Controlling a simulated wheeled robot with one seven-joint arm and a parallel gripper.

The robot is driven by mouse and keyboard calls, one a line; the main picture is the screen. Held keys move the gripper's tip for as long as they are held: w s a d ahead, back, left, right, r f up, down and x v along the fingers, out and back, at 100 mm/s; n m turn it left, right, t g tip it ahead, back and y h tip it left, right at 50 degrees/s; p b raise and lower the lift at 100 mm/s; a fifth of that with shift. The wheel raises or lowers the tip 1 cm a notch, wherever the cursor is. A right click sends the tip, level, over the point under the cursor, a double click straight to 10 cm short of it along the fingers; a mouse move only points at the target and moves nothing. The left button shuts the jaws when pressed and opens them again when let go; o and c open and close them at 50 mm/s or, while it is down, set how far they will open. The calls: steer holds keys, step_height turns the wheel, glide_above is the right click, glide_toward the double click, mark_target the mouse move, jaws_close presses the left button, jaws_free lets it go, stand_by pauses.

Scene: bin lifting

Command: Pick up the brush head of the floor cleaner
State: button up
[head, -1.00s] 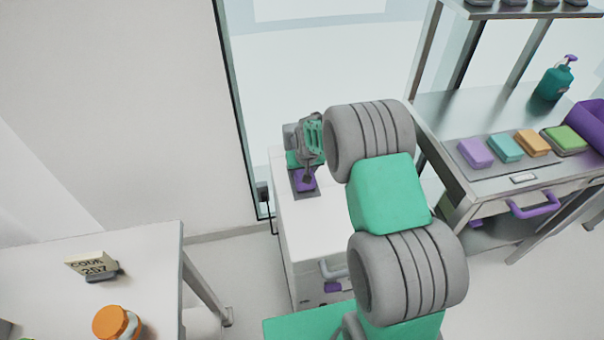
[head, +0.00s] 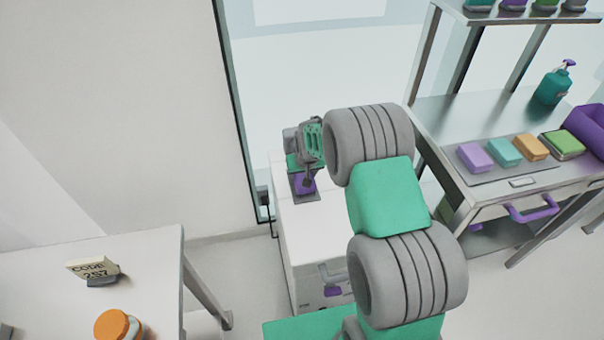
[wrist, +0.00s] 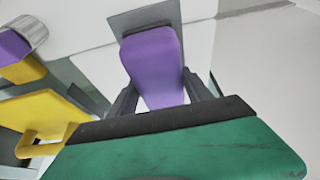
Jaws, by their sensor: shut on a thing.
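The purple brush head (head: 304,186) shows over a grey plate (head: 312,197) on the white cabinet (head: 300,230). My gripper (head: 304,177) reaches down onto it from above. In the wrist view the purple part (wrist: 152,62) lies between the two dark fingers (wrist: 162,98), which are shut on it. Its far end overlaps the grey plate (wrist: 122,22); I cannot tell whether it is clear of the plate. A dark green block with a black edge fills the bottom of the wrist view and hides the near end of the purple part.
At the right a metal bench (head: 440,115) holds several coloured blocks and a teal pump bottle (head: 555,83). At the lower left a white table (head: 150,270) carries a code sign (head: 92,268) and an orange-lidded jar (head: 117,325). A yellow handled thing (wrist: 45,115) is left in the wrist view.

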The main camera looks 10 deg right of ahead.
step_height(320, 180, up, 4)
steer(key=shift+f+b, duration=0.15)
steer(key=shift+b, duration=0.3)
steer(key=s+r, duration=0.2)
steer(key=s+d+r+b, duration=0.1)
steer(key=s+r, duration=0.1)
steer(key=shift+r, duration=0.35)
steer(key=s+d+r+b, duration=0.1)
steer(key=s+r, duration=0.3)
steer(key=s, duration=0.5)
steer(key=shift+s+d+r, duration=0.35)
steer(key=shift+d, duration=0.3)
